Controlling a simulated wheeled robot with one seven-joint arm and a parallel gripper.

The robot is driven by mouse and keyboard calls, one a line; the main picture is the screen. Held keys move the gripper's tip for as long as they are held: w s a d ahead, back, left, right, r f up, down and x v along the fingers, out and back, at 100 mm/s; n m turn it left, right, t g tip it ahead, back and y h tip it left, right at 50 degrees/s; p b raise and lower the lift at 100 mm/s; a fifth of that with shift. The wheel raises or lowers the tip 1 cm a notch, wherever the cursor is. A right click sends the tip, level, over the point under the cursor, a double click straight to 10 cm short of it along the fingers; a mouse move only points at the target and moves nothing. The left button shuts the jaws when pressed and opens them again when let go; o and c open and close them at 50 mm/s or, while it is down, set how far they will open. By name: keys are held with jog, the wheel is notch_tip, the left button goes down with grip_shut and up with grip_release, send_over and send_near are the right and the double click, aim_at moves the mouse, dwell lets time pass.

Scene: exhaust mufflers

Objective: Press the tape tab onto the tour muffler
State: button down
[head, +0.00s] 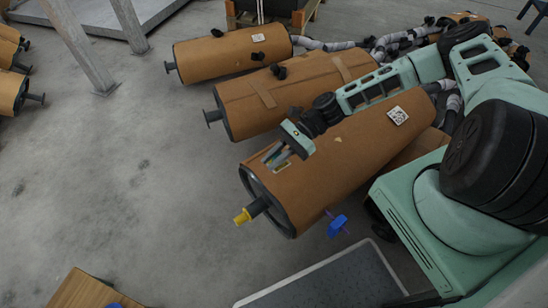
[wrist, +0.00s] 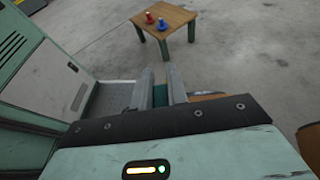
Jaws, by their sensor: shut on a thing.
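A large brown-wrapped muffler (head: 335,165) with a yellow-tipped end pipe lies nearest to me in the head view. I take it for the tour muffler, but no name is readable. My gripper (head: 277,157) is at its upper left end, close to the wrap; I cannot tell if it touches. In the wrist view my gripper (wrist: 160,80) has its two grey fingers close together with a small teal piece (wrist: 160,95) between them, likely the tape tab. A yellowish patch (head: 271,152) shows by the fingertips in the head view. The fingers hide much of the contact area.
Two more brown mufflers (head: 290,95) (head: 232,54) lie behind, with grey pipes at right. A blue clamp-like piece (head: 338,225) is below the near muffler. A wooden table (wrist: 165,18) holds a red and a blue item (wrist: 162,25).

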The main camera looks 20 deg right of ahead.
jog(key=b, duration=0.5)
send_over(274, 180)
jog(key=shift+f, duration=2.55)
jog(key=shift+f+b, duration=0.4)
jog(key=shift+f, duration=0.65)
jog(key=shift+f, duration=0.3)
jog(key=shift+r+p, duration=0.45)
jog(key=shift+r, duration=0.1)
jog(key=shift+f+b, duration=0.3)
jog(key=shift+f, duration=0.25)
jog(key=shift+r+p, duration=3.2)
jog(key=shift+r, duration=0.35)
